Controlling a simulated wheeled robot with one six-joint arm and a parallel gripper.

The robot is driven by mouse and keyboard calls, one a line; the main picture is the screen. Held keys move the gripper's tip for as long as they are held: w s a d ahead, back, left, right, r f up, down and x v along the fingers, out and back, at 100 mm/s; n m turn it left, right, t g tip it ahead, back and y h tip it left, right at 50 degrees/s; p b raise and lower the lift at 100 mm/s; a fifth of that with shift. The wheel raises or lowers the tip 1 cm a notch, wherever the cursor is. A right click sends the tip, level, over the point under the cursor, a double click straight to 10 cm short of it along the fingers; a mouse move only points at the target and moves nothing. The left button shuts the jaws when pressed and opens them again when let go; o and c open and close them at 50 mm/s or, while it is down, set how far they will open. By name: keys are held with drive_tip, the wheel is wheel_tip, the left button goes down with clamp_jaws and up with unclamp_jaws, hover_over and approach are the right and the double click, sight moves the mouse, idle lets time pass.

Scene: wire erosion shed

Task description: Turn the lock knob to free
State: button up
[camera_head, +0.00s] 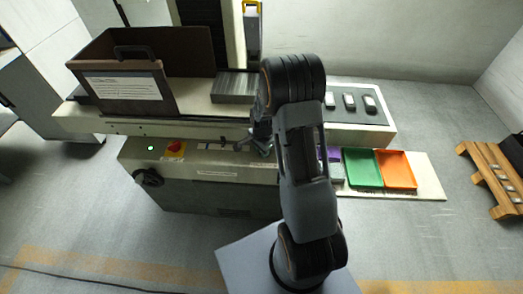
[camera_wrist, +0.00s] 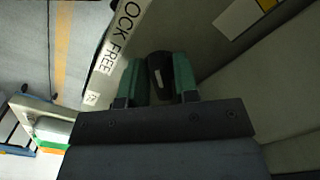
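In the head view my gripper (camera_head: 262,146) is at the machine's front face, mostly behind my arm, and the knob is hidden there.
A brown bin (camera_head: 128,105) with a handle stands on the machine bed at the left. A green light (camera_head: 151,147) and a red button (camera_head: 175,147) are on the front panel. Green (camera_head: 362,167) and orange (camera_head: 397,170) trays lie at the right. A wooden pallet (camera_head: 488,180) is far right.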

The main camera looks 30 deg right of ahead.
clamp_jaws()
drive_tip(key=n+b, duration=0.1)
drive_tip(key=n, duration=0.2)
drive_tip(key=shift+s+d+n+b, duration=0.1)
drive_tip(key=shift+s+n+b, duration=0.1)
drive_tip(key=shift+n+b, duration=0.2)
drive_tip(key=n, duration=0.1)
drive_tip(key=n+b, duration=0.1)
drive_tip(key=n, duration=0.1)
drive_tip(key=shift+s+d+n, duration=0.15)
drive_tip(key=shift+d+n, duration=0.05)
drive_tip(key=shift+n, duration=0.1)
drive_tip(key=n, duration=0.1)
drive_tip(key=n+b, duration=0.1)
drive_tip(key=n, duration=0.3)
drive_tip(key=shift+s+d+b, duration=0.15)
drive_tip(key=shift+d+b, duration=0.15)
drive_tip(key=n, duration=0.3)
drive_tip(key=n+b, duration=0.1)
drive_tip(key=n, duration=0.1)
drive_tip(key=shift+d, duration=0.35)
drive_tip(key=shift+r+n, duration=0.1)
drive_tip(key=shift+n, duration=0.3)
